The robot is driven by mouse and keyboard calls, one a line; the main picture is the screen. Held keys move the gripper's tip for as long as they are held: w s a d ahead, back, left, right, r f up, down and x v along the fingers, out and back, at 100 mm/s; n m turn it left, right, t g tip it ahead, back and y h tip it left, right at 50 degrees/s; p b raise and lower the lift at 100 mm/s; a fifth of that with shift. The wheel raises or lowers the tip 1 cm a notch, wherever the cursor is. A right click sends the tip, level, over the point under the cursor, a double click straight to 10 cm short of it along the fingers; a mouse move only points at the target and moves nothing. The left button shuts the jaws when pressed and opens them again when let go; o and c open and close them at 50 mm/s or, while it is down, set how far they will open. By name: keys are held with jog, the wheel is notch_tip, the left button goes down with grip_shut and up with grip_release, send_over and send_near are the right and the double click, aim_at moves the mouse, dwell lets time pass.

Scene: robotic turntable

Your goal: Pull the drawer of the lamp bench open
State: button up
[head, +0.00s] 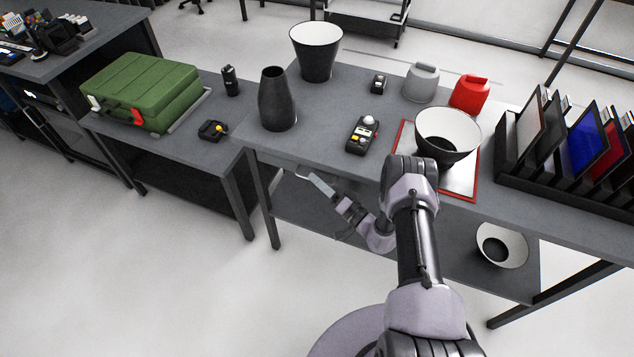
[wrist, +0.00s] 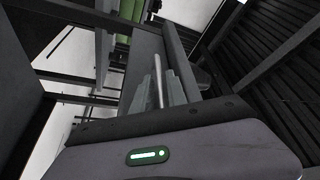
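The lamp bench (head: 330,95) is a grey table with dark legs, a red-framed mat and several lamp-like parts on top. Its drawer shows only as a narrow strip under the front edge of the top, left of my arm, and I see no clear gap there. My gripper (head: 318,183) is just below that edge, by a pale handle-like piece (head: 302,172). In the wrist view a thin pale bar (wrist: 158,82) stands between the fingers of my gripper (wrist: 160,90). I cannot tell whether the fingers press on it.
A black and white cone (head: 447,132) stands on the red-framed mat (head: 470,185). A dark vase-shaped part (head: 277,100) stands near the bench's left end. A white cone (head: 502,246) lies on the lower shelf. A green case (head: 140,85) sits on the left bench. The floor in front is clear.

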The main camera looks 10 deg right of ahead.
jog(key=shift+w+a, duration=0.1)
jog(key=shift+w, duration=0.05)
grip_shut()
dwell(1.4)
